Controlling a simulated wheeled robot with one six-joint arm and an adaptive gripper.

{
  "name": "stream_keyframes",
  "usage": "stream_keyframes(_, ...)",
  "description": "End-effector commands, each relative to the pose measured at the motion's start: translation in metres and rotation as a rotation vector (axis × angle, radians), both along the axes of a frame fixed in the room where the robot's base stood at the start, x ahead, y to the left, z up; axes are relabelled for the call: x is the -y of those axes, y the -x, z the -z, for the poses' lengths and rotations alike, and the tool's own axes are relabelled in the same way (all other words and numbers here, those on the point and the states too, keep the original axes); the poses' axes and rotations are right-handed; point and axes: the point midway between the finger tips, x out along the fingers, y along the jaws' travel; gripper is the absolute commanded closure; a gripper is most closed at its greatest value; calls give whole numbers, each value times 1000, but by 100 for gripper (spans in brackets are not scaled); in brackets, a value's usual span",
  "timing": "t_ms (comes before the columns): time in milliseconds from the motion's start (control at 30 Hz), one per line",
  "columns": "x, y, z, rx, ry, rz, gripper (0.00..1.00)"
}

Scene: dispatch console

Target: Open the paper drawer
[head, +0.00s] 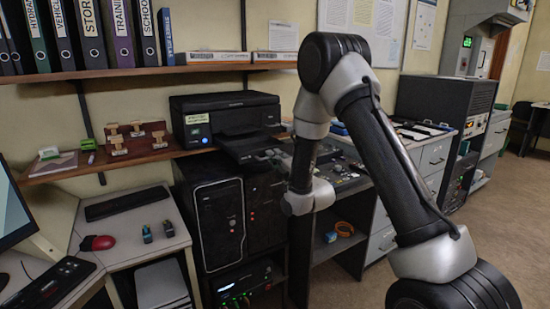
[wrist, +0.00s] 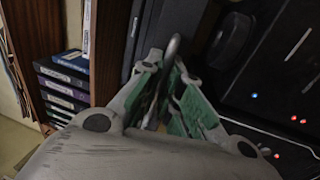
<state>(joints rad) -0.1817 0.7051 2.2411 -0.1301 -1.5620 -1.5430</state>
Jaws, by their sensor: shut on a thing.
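The black printer (head: 225,115) stands on the wooden shelf in the head view, with a flat black tray, the paper drawer (head: 240,147), sticking out at its front. My gripper (head: 272,157) is at the right front edge of this tray, partly hidden behind my own arm. In the wrist view my gripper (wrist: 168,95) has its green-padded fingers close together. They are shut on a narrow grey bar-like piece (wrist: 174,46) that rises between the fingertips. It looks like the drawer's handle, but most of it is hidden by the fingers.
Black computer towers (head: 219,215) stand under the shelf. A console with knobs (head: 345,178) is right of my gripper. Binders (head: 90,40) fill the upper shelf, and wooden stamps (head: 117,140) stand left of the printer. Open floor (head: 480,235) lies at the right.

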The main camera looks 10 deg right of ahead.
Motion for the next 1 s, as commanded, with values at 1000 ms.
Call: stream_keyframes(1000, 25, 75, 17, -6, 1, 1, 84)
